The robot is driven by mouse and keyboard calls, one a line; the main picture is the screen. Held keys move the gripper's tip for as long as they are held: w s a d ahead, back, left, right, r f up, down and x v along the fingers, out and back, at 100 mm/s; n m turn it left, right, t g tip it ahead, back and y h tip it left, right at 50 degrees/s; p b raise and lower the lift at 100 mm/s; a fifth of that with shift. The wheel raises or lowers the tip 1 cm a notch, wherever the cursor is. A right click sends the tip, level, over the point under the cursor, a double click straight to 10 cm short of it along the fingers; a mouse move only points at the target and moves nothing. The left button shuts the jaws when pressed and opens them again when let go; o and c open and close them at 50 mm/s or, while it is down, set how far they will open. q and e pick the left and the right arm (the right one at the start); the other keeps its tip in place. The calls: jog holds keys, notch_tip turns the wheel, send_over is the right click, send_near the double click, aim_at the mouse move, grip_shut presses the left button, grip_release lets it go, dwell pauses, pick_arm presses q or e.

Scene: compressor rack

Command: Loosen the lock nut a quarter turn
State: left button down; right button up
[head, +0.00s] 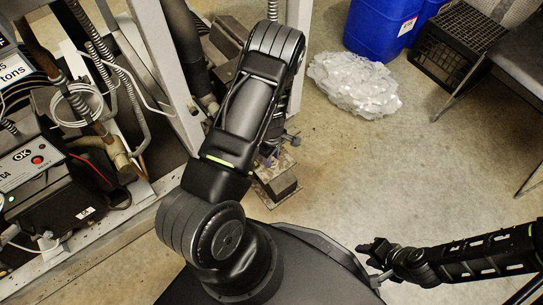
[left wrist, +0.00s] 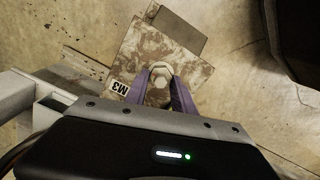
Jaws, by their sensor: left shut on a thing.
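The lock nut (left wrist: 161,72) is a pale hex nut on a stained, rust-flecked metal plate (left wrist: 135,52) with a label reading M3 (left wrist: 120,88). My left gripper (left wrist: 160,86) has its two purple fingers on either side of the nut and is shut on it. In the head view my left arm hides the nut and most of the left gripper; the plate and block (head: 277,185) show just below it. My right gripper (head: 372,252) is low at the right, away from the nut, over bare floor. Its fingers are too small and dark to tell open from shut.
A rack with a white post (head: 165,70), pipes, hoses and a control box (head: 28,165) stands at left. A blue drum (head: 382,25), crumpled clear plastic (head: 354,85), a black crate (head: 455,45) and a chair lie at the back right. The floor between is clear.

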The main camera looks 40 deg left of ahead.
dwell(0.4)
pick_arm(q)
jog(key=c, duration=1.1)
grip_release()
jog(key=shift+o, duration=0.2)
jog(key=shift+r, duration=0.1)
notch_tip(320, 180, up, 7)
jog(key=p, duration=0.3)
jog(key=shift+r, duration=0.3)
